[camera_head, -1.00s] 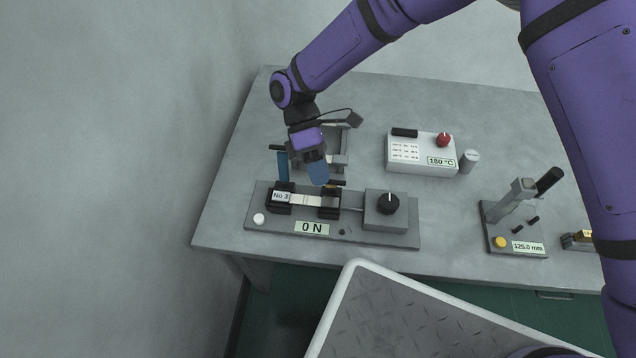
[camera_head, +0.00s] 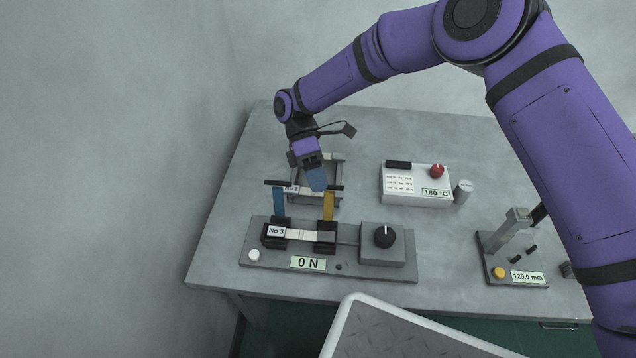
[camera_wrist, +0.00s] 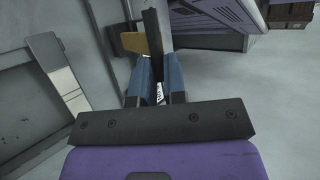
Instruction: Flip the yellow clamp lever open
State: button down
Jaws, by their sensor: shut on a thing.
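The yellow clamp lever (camera_head: 328,206) stands upright on the right clamp of the tester, with a black crossbar (camera_head: 335,188) at its top. My gripper (camera_head: 317,180) has blue fingers and is at that crossbar, behind and slightly left of the lever. In the wrist view the black bar runs between the blue fingers (camera_wrist: 157,88), and the yellow lever (camera_wrist: 133,42) shows beside it. The fingers are shut on the bar. A blue lever (camera_head: 279,203) stands upright on the left clamp. A strip marked No 3 (camera_head: 290,234) spans the two clamps.
The tester base (camera_head: 262,267) reads 0 N and carries a black knob (camera_head: 384,236). A rack (camera_head: 334,164) stands close behind my gripper. A white box reading 180 °C (camera_head: 415,184) is to the right, and a 125.0 mm gauge (camera_head: 507,241) farther right.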

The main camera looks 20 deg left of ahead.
jog(key=shift+w+d+f, duration=0.1)
jog(key=shift+w+f, duration=0.3)
jog(key=shift+f, duration=0.05)
jog(key=c, duration=1.2)
grip_release()
jog(key=shift+w, duration=0.15)
jog(key=shift+o, duration=0.2)
jog(key=shift+a+r, duration=0.15)
jog(key=shift+a, duration=0.05)
jog(key=v, duration=1)
jog(key=shift+a+r, duration=0.2)
jog(key=shift+r, duration=0.05)
jog(key=shift+w, duration=0.1)
